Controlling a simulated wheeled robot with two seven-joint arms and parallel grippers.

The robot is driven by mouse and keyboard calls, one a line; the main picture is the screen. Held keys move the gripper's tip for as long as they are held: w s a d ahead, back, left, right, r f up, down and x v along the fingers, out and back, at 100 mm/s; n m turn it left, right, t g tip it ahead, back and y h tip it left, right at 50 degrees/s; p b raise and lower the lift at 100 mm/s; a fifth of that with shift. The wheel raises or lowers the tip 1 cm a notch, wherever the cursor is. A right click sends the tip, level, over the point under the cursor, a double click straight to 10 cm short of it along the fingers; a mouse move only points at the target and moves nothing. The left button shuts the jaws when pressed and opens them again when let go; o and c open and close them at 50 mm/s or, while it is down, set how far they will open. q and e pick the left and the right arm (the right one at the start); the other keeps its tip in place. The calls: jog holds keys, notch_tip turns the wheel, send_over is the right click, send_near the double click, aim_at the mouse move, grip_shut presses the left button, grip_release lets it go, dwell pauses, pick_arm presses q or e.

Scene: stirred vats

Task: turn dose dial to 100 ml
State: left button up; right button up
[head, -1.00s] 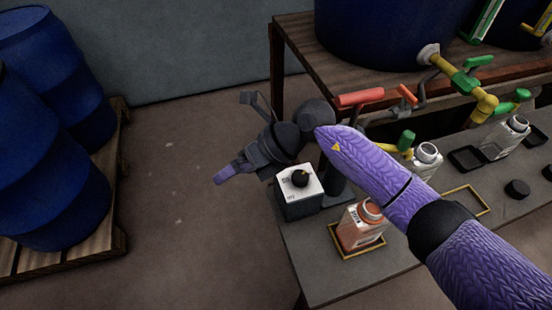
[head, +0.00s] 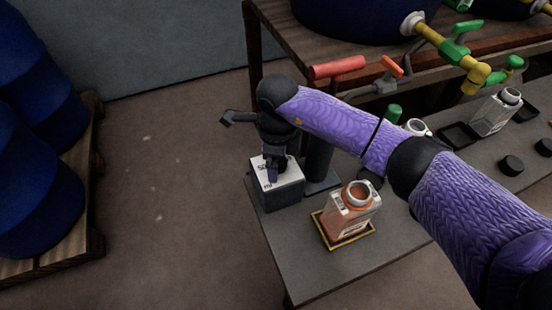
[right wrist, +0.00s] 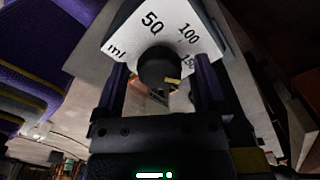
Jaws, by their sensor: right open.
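The dose dial is a black knob (right wrist: 157,67) on a white plate (right wrist: 135,45) printed 50, 100, 150 and ml. Its yellow pointer (right wrist: 173,80) points to the lower right, on the side of the partly hidden 150, away from the 100. The plate tops a grey box (head: 283,192) at the bench's left corner. My right gripper (head: 275,168) is above the box, pointing down, and hides the knob in the head view. In the right wrist view its fingers (right wrist: 160,88) are open, one on each side of the knob. Contact cannot be told. My left gripper is not in view.
An orange-filled bottle (head: 352,212) stands on a yellow-rimmed tray (head: 345,238) right of the box. Behind are a red-orange lever (head: 340,67), a yellow tap (head: 470,72) and a blue vat. Another bottle (head: 497,110) and black caps (head: 511,165) stand at right. The bench front is clear.

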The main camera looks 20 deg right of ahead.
jog(key=shift+r, duration=0.1)
jog(key=c, duration=0.9)
jog(key=shift+c, duration=1.4)
grip_shut()
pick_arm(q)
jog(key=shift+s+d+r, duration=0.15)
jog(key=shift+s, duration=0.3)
